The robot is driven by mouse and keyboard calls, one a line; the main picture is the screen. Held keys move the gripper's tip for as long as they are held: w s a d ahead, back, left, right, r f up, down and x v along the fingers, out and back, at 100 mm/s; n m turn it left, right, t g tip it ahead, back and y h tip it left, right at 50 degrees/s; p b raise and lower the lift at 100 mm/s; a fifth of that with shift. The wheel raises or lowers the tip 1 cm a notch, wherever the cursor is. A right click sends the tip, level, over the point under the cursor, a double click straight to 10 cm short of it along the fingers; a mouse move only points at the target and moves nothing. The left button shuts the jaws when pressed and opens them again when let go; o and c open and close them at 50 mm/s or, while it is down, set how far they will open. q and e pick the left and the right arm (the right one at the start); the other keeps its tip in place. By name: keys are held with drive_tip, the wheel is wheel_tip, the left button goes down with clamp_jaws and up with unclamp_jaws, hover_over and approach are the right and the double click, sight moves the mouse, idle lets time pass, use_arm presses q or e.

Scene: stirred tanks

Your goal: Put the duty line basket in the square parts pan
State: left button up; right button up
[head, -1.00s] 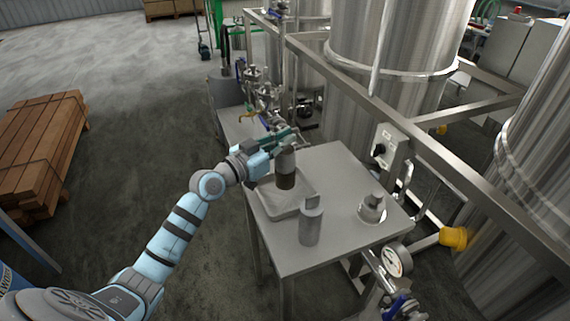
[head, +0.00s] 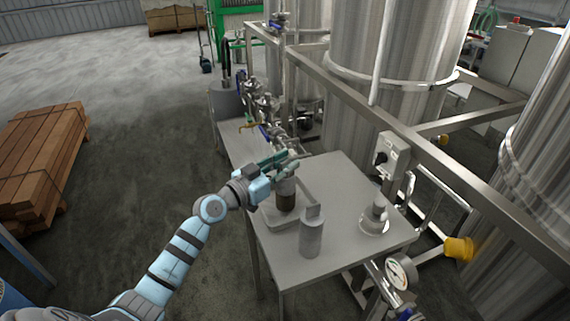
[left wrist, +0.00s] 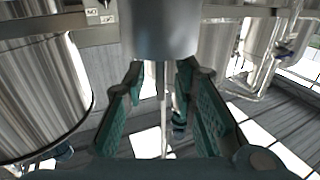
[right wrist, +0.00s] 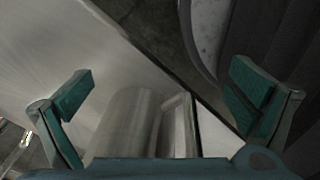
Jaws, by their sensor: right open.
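The duty line basket (head: 287,201), an upright cylinder with a dark brown lower part, is at the square parts pan (head: 270,224), a shallow grey pan at the table's left side. My left gripper (head: 284,166) is at the basket's top, its fingers on both sides of it. In the left wrist view the basket's smooth grey body (left wrist: 160,30) shows between the fingertips. The gripper hides part of the basket's top, and I cannot tell whether its base touches the pan floor. My right gripper (right wrist: 163,85) is open and empty; it does not show in the head view.
A grey cylinder with a block-like top (head: 312,236) stands just in front of the pan. Another fitting on a round base (head: 375,218) stands at the table's right. A frame rail and tanks (head: 390,70) rise behind. The table's middle (head: 340,185) is clear.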

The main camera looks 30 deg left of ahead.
use_arm(q)
drive_tip(key=shift+r, duration=0.15)
drive_tip(key=v, duration=1.2)
